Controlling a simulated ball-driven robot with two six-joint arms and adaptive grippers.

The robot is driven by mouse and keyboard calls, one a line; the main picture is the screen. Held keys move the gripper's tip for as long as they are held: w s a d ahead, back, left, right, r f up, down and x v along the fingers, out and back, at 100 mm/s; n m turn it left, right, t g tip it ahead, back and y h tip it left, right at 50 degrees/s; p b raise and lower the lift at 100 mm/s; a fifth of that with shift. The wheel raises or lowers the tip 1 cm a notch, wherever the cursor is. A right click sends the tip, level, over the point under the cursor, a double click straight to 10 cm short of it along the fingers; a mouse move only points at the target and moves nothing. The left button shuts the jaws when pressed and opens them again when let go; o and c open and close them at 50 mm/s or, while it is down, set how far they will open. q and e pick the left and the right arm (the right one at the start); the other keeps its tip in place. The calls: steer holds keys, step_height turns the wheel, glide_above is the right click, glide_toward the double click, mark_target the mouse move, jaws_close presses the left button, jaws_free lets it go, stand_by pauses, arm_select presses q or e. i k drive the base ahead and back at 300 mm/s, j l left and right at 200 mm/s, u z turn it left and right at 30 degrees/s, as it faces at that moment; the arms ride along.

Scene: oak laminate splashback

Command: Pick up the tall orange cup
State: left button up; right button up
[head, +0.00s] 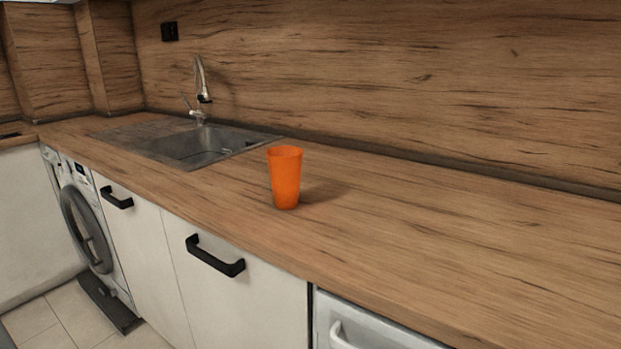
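The tall orange cup (285,180) stands upright on the wooden countertop (420,240), near its front edge and to the right of the sink. Its open rim faces up, and it tapers slightly toward the base. Nothing touches it, and its shadow falls to the right. What is inside it is hidden. Neither of my grippers shows in the head view.
A metal sink (200,146) with a tall faucet (200,90) lies behind and left of the cup. The wooden splashback (400,75) rises along the back. White cabinets with black handles (215,257) and a washing machine (85,225) are below. The counter right of the cup is clear.

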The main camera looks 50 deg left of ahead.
mark_target(285, 162)
steer(key=u, duration=1.7)
